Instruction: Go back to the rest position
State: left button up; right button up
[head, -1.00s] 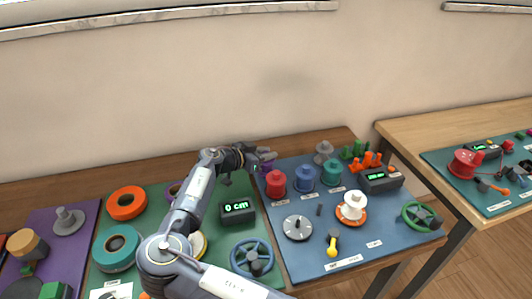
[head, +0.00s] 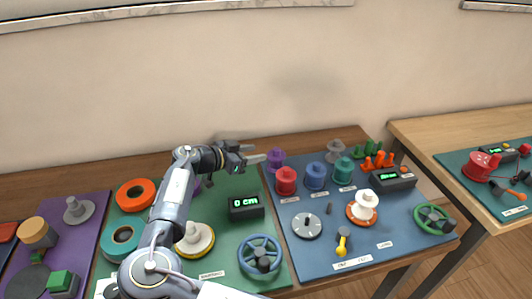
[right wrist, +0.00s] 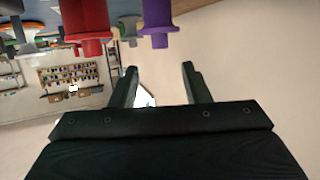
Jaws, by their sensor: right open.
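My right gripper (head: 257,152) is open and empty in the head view, raised over the back of the green mat (head: 226,184), just left of the purple spool (head: 276,160). In the right wrist view its two black fingers (right wrist: 160,80) stand apart with nothing between them. The purple spool (right wrist: 157,22) and red spool (right wrist: 85,25) hang at the top of that view, clear of the fingers. My left gripper is not in view. My right arm crosses the green mat and hides parts of it.
The blue mat (head: 280,225) holds red (head: 286,181), blue (head: 315,176) and teal (head: 343,171) spools, a dial (head: 306,225) and a white spool (head: 363,206). A "0 cm" display (head: 245,207) and blue handwheel (head: 260,257) sit on the green mat. The wall is behind.

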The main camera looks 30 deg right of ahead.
jog(key=shift+v, duration=1.15)
